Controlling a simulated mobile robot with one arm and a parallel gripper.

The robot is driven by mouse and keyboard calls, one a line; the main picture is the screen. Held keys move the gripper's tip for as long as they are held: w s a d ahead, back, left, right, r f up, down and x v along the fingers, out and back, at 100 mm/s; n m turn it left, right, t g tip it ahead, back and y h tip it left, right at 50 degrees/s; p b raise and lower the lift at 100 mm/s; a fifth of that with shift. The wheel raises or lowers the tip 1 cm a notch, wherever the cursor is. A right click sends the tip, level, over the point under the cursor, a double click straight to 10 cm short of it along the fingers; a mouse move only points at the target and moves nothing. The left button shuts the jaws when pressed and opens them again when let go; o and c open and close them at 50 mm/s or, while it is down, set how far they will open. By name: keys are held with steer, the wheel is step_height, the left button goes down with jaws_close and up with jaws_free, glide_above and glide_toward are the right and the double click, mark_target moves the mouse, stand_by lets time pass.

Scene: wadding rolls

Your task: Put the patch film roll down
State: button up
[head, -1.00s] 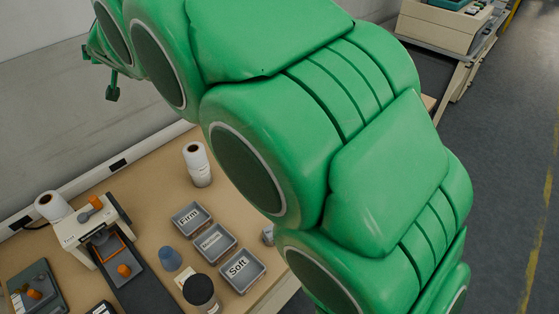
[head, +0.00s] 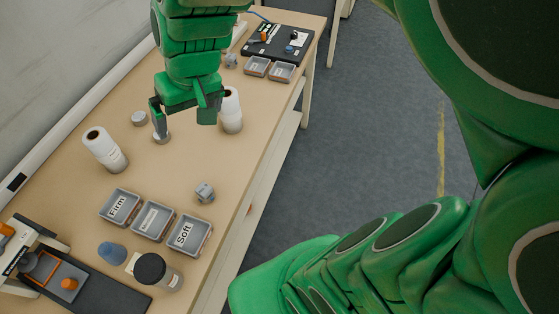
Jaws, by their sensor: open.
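My gripper (head: 183,126) hangs over the table with its two fingers spread wide and nothing between them. A white roll (head: 231,110) stands upright just right of the right finger, partly hidden by it. Another white roll (head: 105,150) stands apart on the left, near the wall. I cannot tell which of the two is the patch film roll.
Bins marked Firm (head: 118,207), a middle one (head: 152,222) and Soft (head: 188,235) stand at the front. A dark-lidded jar (head: 157,272), a blue cup (head: 111,252) and a grey block (head: 205,192) are near. Bare table (head: 172,172) lies in front of my gripper.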

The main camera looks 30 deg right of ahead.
steer(key=s+d+f+m+g+h, duration=0.1)
steer(key=s+d+g, duration=0.1)
steer(key=s+d, duration=0.4)
steer(key=s+d+f+m+g+h, duration=0.1)
steer(key=s+d+f+g, duration=0.1)
steer(key=s+d, duration=0.4)
steer(key=s, duration=0.5)
steer(key=shift+s+d+f+h, duration=0.2)
steer(key=shift+s+f+h, duration=0.05)
steer(key=shift+s+h, duration=0.1)
steer(key=shift+w, duration=0.1)
steer(key=w+a+r+n+t+y, duration=0.1)
steer(key=w+a+r+n+t, duration=0.15)
steer(key=w+a, duration=0.55)
steer(key=w+a+r+n+t, duration=0.1)
steer(key=w+a+r+n, duration=0.15)
steer(key=w, duration=0.85)
steer(key=w+a+r+n+t+y, duration=0.1)
steer(key=w+a+r+n, duration=0.1)
steer(key=w+a, duration=0.6)
steer(key=w+a+r+n+t+y, duration=0.1)
steer(key=w+a+r+n, duration=0.1)
steer(key=w+a, duration=0.6)
steer(key=a+f, duration=0.5)
steer(key=f, duration=0.4)
steer(key=shift+w, duration=0.2)
steer(key=shift+r+g, duration=0.1)
steer(key=shift+g, duration=0.15)
